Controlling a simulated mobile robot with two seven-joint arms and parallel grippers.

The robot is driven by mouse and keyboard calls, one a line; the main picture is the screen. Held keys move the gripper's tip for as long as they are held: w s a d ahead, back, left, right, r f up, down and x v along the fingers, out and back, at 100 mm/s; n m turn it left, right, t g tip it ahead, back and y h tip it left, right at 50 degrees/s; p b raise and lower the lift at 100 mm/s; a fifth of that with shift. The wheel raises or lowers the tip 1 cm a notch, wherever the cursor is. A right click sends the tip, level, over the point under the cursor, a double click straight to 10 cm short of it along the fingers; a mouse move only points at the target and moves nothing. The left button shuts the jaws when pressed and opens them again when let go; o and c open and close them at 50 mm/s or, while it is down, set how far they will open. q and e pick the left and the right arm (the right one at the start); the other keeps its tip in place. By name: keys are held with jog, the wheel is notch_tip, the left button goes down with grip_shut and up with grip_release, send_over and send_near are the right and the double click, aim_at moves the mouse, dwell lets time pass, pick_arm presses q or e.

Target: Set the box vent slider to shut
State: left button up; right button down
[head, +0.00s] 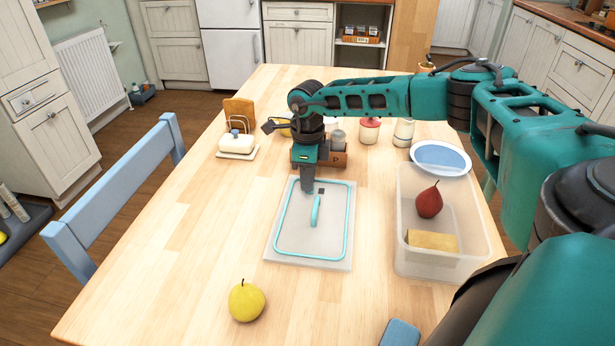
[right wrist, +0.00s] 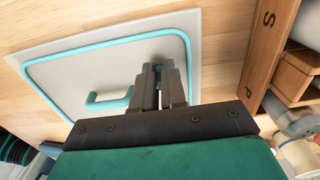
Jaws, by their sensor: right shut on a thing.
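The box lid (head: 283,245) lies flat on the table, pale with a teal seal ring and a teal handle (head: 316,211). The lid (right wrist: 75,65) and its handle (right wrist: 105,101) also show in the right wrist view. A small dark square (head: 321,190) shows near the lid's far edge. My right gripper (head: 307,189) points down at that far end, beside the dark square. Its fingers (right wrist: 160,72) are shut on the small vent slider, which they almost fully hide; its setting cannot be read. The clear box (head: 408,262) stands open to the right. My left gripper is out of view.
The box holds a red pear (head: 429,203) and a yellow block (head: 432,240). A wooden rack (head: 338,159) stands just beyond the lid, close to my gripper. A yellow fruit (head: 246,300) lies nearer. The table left of the lid is clear.

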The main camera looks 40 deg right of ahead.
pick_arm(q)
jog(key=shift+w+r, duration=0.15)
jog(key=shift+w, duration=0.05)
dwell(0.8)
pick_arm(e)
jog(key=shift+s+d+r+p, duration=0.1)
jog(key=shift+s+d+p, duration=0.25)
jog(key=shift+s+p, duration=0.1)
jog(key=shift+s+d+r+p, duration=0.1)
jog(key=shift+s+d+p, duration=0.25)
jog(key=shift+s, duration=0.1)
jog(key=shift+s+d, duration=0.25)
jog(key=shift+f, duration=0.2)
jog(key=c, duration=1.2)
grip_release()
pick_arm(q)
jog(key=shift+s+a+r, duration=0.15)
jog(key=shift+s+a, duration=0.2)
pick_arm(e)
jog(key=shift+o, duration=0.2)
